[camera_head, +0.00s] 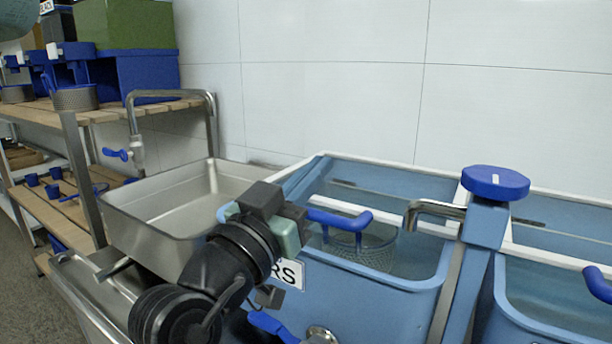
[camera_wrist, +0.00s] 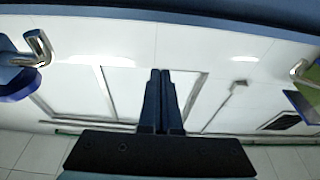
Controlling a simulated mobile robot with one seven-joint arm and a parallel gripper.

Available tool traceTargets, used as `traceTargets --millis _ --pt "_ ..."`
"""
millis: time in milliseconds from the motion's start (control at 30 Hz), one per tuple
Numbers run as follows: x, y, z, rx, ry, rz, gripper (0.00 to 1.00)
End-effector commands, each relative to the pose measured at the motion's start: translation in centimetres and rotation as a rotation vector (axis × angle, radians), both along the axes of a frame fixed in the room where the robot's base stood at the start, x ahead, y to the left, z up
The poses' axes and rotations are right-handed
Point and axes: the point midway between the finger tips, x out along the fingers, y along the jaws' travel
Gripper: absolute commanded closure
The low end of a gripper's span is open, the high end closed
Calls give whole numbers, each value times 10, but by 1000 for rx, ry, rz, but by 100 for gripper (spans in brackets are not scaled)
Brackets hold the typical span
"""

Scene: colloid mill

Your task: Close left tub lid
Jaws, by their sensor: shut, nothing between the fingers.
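In the head view my gripper's body is over the tub's left front corner, close to the basket handle. Its fingertips are not clear there, and contact cannot be told.
A post with a round blue cap (camera_head: 495,183) and a metal spout (camera_head: 433,211) stands right of the left tub. A second blue tub (camera_head: 548,318) is beyond it. A steel sink (camera_head: 160,205) with a tap is on the left, beside wooden shelves (camera_head: 48,200) holding blue items.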

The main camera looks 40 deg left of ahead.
Motion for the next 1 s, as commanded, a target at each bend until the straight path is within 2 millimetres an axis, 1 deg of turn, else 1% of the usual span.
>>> traceTargets --millis 33,67,100,200,400,500,633,867,967,1000 --pt "5 -2 18 1 -1 -2 100" --pt "0 -2 9 -2 2 2 100" --pt "-11 -4 -3 -4 1 3 100" --pt "-33 -8 -16 -4 2 4 100" --pt "-65 -17 -34 -2 2 3 100" --pt "-74 -19 -39 -1 0 3 100" --pt "-80 -21 -42 -1 0 0 100" --pt "-81 -21 -41 0 0 0 100" --pt "-75 -28 -37 7 -6 -8 100" --pt "-69 -35 -33 13 -10 -15 100"
